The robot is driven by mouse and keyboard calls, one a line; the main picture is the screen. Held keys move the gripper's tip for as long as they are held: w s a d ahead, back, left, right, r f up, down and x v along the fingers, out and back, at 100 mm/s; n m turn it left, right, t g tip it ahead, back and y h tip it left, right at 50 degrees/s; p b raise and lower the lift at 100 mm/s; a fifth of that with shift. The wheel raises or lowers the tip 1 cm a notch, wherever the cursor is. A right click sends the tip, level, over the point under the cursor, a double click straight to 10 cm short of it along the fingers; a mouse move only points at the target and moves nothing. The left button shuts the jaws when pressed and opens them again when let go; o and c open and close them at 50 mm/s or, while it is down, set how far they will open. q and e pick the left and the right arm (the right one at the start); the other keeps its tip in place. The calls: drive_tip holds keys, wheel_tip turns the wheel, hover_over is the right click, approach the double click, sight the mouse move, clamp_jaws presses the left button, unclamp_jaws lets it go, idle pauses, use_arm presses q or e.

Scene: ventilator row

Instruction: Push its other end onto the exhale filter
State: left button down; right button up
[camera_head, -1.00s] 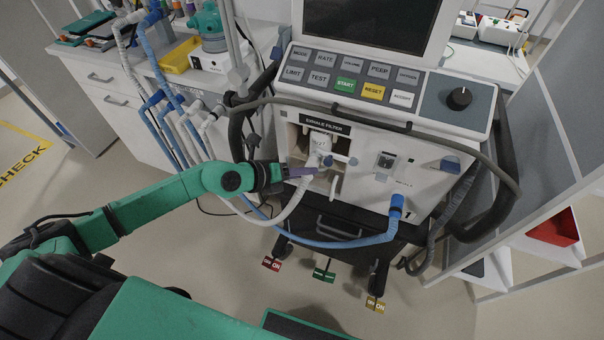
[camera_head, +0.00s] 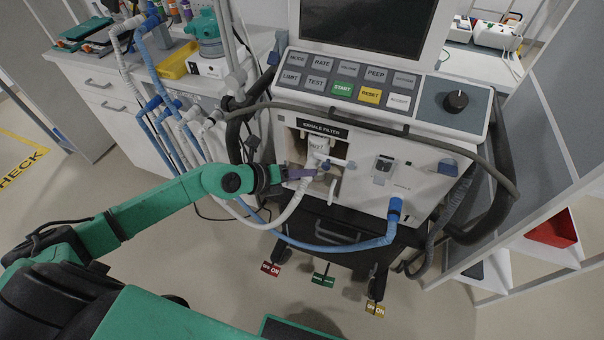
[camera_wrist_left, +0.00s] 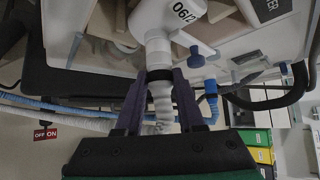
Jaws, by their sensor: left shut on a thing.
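The exhale filter (camera_head: 318,148) is a white body in an open recess under the "EXHALE FILTER" label. It also shows large at the top of the left wrist view (camera_wrist_left: 172,22). My left gripper (camera_head: 304,173) is shut on the white hose end (camera_wrist_left: 160,78), just below the filter. In the left wrist view the hose end lines up with the filter's lower port and appears to meet it; how far it is seated I cannot tell. The white corrugated hose (camera_head: 262,222) hangs down from the gripper and loops left. My right gripper is not in view.
A blue hose (camera_head: 345,244) runs to a blue connector (camera_head: 394,208) on the ventilator front (camera_head: 420,190). A grey cable (camera_head: 400,128) crosses above the recess. Hoses and a support pole crowd the left side. Floor in front is mostly clear.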

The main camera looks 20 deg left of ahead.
use_arm(q)
drive_tip(key=shift+c, duration=2.2)
unclamp_jaws()
drive_tip(key=p+v, duration=0.5)
drive_tip(key=v, duration=0.9)
drive_tip(key=shift+r+p, duration=0.15)
drive_tip(key=shift+p, duration=0.25)
drive_tip(key=shift+s+a, duration=0.1)
drive_tip(key=shift+a, duration=0.05)
